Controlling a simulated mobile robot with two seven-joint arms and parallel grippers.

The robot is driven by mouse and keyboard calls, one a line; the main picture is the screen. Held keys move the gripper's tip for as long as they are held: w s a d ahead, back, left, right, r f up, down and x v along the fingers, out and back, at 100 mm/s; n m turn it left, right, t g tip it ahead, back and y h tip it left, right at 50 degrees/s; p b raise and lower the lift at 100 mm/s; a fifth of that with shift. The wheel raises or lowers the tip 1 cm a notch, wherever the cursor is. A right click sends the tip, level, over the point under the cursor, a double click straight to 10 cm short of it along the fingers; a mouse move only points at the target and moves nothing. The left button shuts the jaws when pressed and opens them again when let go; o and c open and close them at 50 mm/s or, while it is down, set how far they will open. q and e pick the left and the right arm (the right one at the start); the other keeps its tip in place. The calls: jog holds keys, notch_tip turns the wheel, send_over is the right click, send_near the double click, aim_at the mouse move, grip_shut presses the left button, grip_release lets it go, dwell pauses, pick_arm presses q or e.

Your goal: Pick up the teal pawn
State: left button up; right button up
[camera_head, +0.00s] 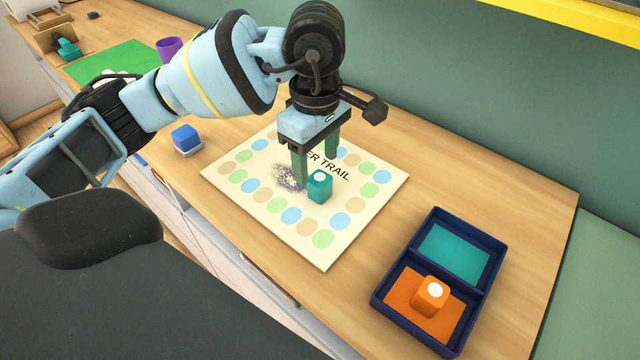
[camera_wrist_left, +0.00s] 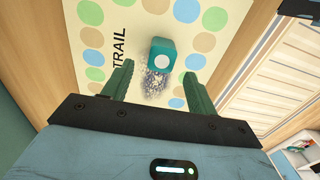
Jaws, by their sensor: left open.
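The teal pawn (camera_head: 320,188), a block with a white dot on top, stands upright on the cream game board (camera_head: 326,253). It also shows in the left wrist view (camera_wrist_left: 163,58), ahead of and between the lines of the two fingers. My left gripper (camera_head: 316,170) points down over the board, open and empty, with its green fingers close to the pawn. I cannot tell whether a finger touches it. My right gripper is not in view.
A navy two-part tray (camera_head: 388,268) holds an orange pawn (camera_head: 431,294) in its orange compartment; its teal compartment (camera_head: 454,254) is empty. A blue block (camera_head: 186,138), purple cup (camera_head: 170,49) and green mat (camera_head: 115,62) lie left. A grey speckled patch (camera_head: 288,178) marks the board.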

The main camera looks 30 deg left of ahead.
aim_at(320, 177)
pick_arm(q)
jog(key=shift+s+d+f, duration=0.1)
jog(key=shift+d+f, duration=0.1)
jog(key=shift+f, duration=1.1)
jog(key=shift+d+f, duration=0.15)
jog(key=shift+f, duration=1.15)
jog(key=c, duration=1.1)
